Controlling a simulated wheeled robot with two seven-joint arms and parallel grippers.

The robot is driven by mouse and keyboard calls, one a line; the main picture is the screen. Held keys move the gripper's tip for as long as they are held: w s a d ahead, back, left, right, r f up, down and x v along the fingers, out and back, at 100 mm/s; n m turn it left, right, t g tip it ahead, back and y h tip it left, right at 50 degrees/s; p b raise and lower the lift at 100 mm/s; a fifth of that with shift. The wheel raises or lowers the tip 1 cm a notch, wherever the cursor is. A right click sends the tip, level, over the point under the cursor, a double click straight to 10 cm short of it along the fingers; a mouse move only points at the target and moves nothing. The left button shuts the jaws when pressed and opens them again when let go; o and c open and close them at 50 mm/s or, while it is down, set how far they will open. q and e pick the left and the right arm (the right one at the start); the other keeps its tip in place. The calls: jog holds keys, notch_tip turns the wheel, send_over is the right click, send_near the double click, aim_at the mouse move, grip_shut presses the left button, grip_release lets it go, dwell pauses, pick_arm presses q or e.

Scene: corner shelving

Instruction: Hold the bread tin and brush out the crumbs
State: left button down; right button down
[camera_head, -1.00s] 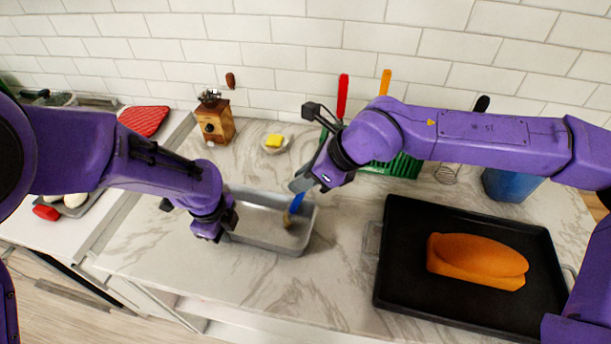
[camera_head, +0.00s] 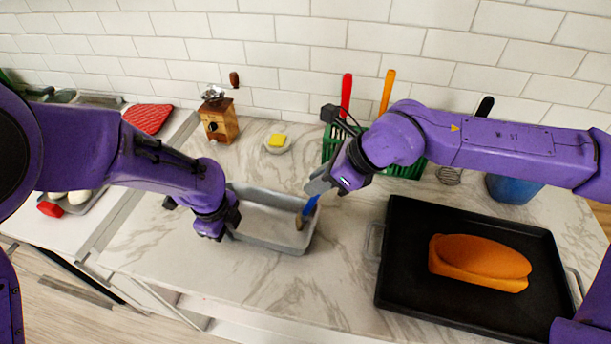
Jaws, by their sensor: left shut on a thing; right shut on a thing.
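The bread tin (camera_head: 268,243) is a grey rectangular pan on the marble counter, left of the picture's middle. My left gripper (camera_head: 228,228) is shut on the tin's left end; its fingertips are partly hidden. My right gripper (camera_head: 318,188) is above and just beyond the tin's right end. It is shut on a brush (camera_head: 311,206) with a blue handle, which slants down to brown bristles inside the tin near its right wall. I cannot tell whether the bristles touch the floor of the tin. Crumbs are too small to make out.
A black tray (camera_head: 400,285) with an orange bread loaf (camera_head: 480,262) lies at right. Behind stand a wooden grinder (camera_head: 219,122), a small dish with butter (camera_head: 277,141), a green rack (camera_head: 330,143) with utensils and a blue container (camera_head: 513,188). The counter in front of the tin is clear.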

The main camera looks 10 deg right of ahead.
dwell(0.7)
jog(key=a, duration=0.1)
jog(key=w+a, duration=0.1)
jog(key=a, duration=0.1)
jog(key=shift+w+a, duration=0.3)
jog(key=shift+a, duration=0.05)
jog(key=shift+d, duration=0.15)
jog(key=shift+s+d, duration=0.3)
jog(key=shift+d, duration=0.3)
jog(key=shift+s+d, duration=0.25)
jog(key=shift+d, duration=0.35)
jog(key=shift+s+d, duration=0.3)
jog(key=shift+d, duration=0.3)
jog(key=shift+w+a, duration=0.1)
jog(key=shift+a, duration=0.05)
